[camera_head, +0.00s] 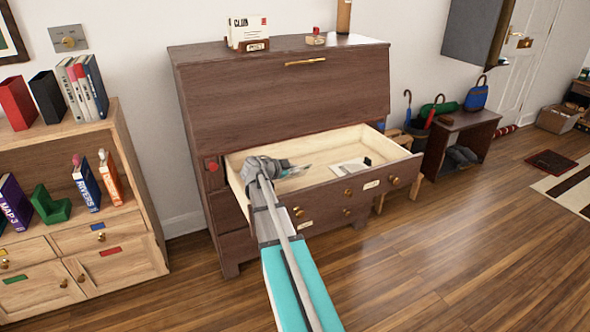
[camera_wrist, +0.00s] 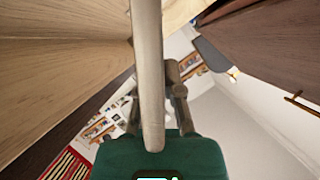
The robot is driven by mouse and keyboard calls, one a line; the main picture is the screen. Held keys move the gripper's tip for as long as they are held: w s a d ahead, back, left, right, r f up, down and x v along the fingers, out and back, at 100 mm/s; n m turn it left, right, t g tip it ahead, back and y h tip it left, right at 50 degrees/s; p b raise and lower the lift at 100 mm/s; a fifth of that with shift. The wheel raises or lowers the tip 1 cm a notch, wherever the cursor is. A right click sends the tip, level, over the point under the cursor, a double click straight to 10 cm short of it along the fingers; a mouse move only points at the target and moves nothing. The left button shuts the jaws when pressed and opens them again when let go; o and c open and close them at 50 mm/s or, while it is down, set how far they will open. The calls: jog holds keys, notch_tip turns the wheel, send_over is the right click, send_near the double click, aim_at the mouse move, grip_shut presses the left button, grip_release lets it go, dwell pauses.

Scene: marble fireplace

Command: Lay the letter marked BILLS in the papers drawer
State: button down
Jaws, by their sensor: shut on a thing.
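A dark wood bureau (camera_head: 285,100) has its wide top drawer (camera_head: 335,190) pulled out; the labels on the drawer fronts are too small to read. My gripper (camera_head: 284,168) is over the left part of the open drawer, low between its walls. A white paper (camera_head: 348,167) with a dark piece lies in the drawer's right part.
A letter rack (camera_head: 256,45) with white papers stands on the bureau top, beside a small red-topped item (camera_head: 315,38). A pale bookcase (camera_head: 125,185) stands left. A dark bench (camera_head: 460,132) stands right. The floor in front is clear.

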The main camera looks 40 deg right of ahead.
jog(key=shift+f+b, duration=1.05)
jog(key=shift+f, duration=0.3)
jog(key=c, duration=0.7)
grip_release()
jog(key=shift+r, duration=0.15)
